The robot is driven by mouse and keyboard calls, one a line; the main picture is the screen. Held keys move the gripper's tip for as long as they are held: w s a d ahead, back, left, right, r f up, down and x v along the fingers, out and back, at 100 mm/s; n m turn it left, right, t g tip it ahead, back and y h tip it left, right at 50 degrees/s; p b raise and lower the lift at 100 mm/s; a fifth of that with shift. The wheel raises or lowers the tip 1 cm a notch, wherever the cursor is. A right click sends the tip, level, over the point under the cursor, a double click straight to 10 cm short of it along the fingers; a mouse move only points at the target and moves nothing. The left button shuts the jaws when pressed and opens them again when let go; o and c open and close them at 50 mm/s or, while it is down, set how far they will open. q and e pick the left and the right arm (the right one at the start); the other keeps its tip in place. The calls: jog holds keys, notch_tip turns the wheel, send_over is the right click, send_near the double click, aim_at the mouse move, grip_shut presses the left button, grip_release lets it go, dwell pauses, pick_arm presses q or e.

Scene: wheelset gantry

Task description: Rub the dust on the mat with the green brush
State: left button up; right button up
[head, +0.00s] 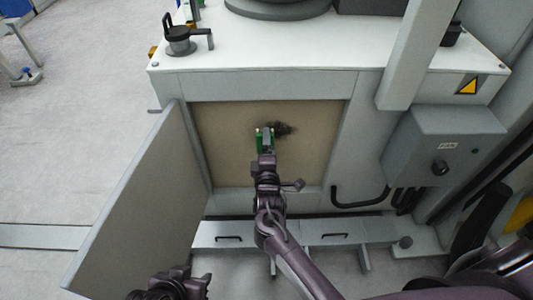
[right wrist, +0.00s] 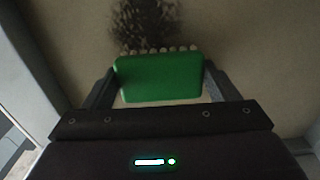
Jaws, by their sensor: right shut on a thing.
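The tan mat (head: 225,165) fills the recess in the front of the white cabinet. A dark dust patch (head: 283,128) lies on its upper middle and shows just beyond the brush in the right wrist view (right wrist: 150,22). My right gripper (head: 265,141) is shut on the green brush (right wrist: 160,78), with a finger on each side. The brush's pale bristle tufts (right wrist: 160,50) point toward the dust and overlap its near edge in that view. I cannot tell whether they touch the mat. My left gripper (head: 170,285) is low at the front left, away from the mat; its fingers are unclear.
An open grey door (head: 140,200) stands left of the recess. A grey control box (head: 442,145) and a slanted post (head: 415,55) are on the right. A low ledge with handles (head: 280,236) runs below. Open floor (head: 60,130) lies left.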

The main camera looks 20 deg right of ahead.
jog(key=shift+x, duration=0.95)
dwell(0.5)
jog(key=shift+d+r, duration=0.1)
